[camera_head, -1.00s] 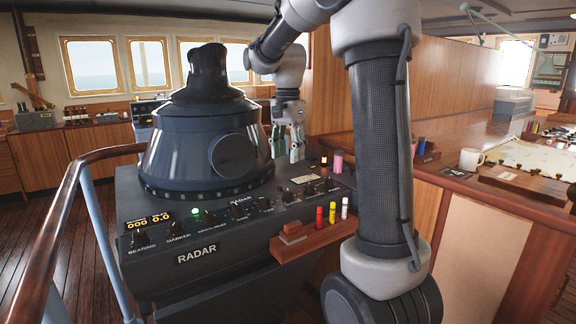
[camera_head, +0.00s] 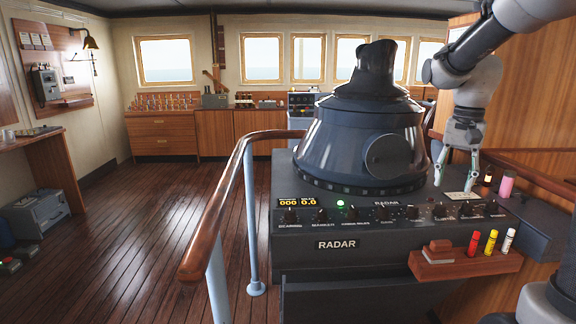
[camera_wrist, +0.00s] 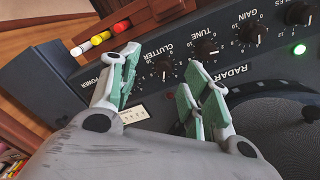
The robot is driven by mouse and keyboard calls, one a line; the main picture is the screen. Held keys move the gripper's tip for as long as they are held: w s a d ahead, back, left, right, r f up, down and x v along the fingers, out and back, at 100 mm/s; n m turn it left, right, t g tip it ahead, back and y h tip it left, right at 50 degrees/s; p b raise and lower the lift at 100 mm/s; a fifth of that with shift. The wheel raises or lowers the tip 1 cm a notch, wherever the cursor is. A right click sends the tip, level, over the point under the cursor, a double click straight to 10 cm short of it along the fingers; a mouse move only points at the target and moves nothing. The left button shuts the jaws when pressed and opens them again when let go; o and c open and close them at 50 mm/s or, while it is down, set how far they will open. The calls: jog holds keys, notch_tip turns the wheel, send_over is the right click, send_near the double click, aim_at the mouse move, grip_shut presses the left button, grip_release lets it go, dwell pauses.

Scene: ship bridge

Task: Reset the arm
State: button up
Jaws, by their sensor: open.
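My gripper (camera_head: 456,181) hangs from my arm at the right of the head view, fingers pointing down over the right part of the radar console (camera_head: 330,260). Its fingers are apart and nothing is between them. In the wrist view the open green-padded fingers (camera_wrist: 157,88) are above the panel near the CLUTTER knob (camera_wrist: 162,70). A small white label plate (camera_wrist: 132,114) shows beneath them. I cannot tell whether the fingertips touch the panel.
The dark radar hood (camera_head: 365,135) stands just left of my gripper. A side tray (camera_head: 465,264) holds red, yellow and white markers. A wooden handrail (camera_head: 215,215) curves along the left. Open floor (camera_head: 140,235) lies beyond it.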

jog(key=s+a+n+t, duration=0.2)
jog(key=s+n, duration=0.1)
jog(key=s, duration=0.7)
jog(key=s+a+n+t, duration=0.2)
jog(key=s+n, duration=0.2)
jog(key=s, duration=0.6)
jog(key=shift+s+a+r+n, duration=0.3)
jog(key=shift+a+r, duration=0.05)
jog(key=shift+r, duration=0.05)
